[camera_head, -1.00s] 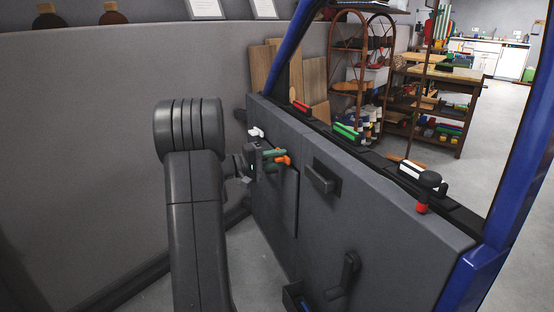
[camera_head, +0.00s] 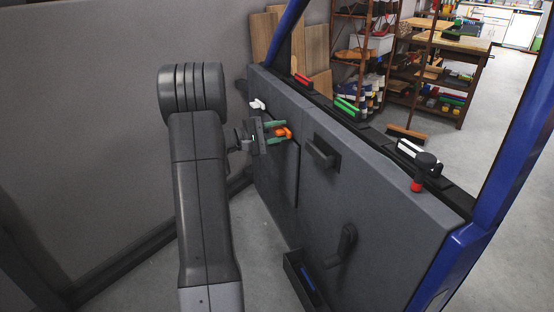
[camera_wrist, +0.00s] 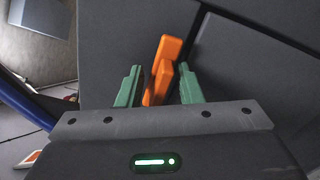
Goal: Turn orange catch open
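The orange catch (camera_head: 284,132) is on the grey door panel (camera_head: 370,205), near the panel's left end by a vertical seam. In the wrist view the orange catch (camera_wrist: 162,70) stands slightly tilted, its top leaning right, beside a dark gap in the panel. My gripper (camera_head: 280,132) has green fingers and points at the panel. In the wrist view my gripper (camera_wrist: 160,85) is open, with one finger on each side of the catch's near part. A gap shows on both sides of the catch, smaller on the left. The catch's base is partly hidden.
On the door are a white knob (camera_head: 257,104), a black pull handle (camera_head: 321,151), a crank (camera_head: 346,242) and a low pocket (camera_head: 298,278). Red (camera_head: 303,80), green (camera_head: 347,107) and white (camera_head: 418,150) pieces sit along the sill. A blue frame (camera_head: 500,150) stands right.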

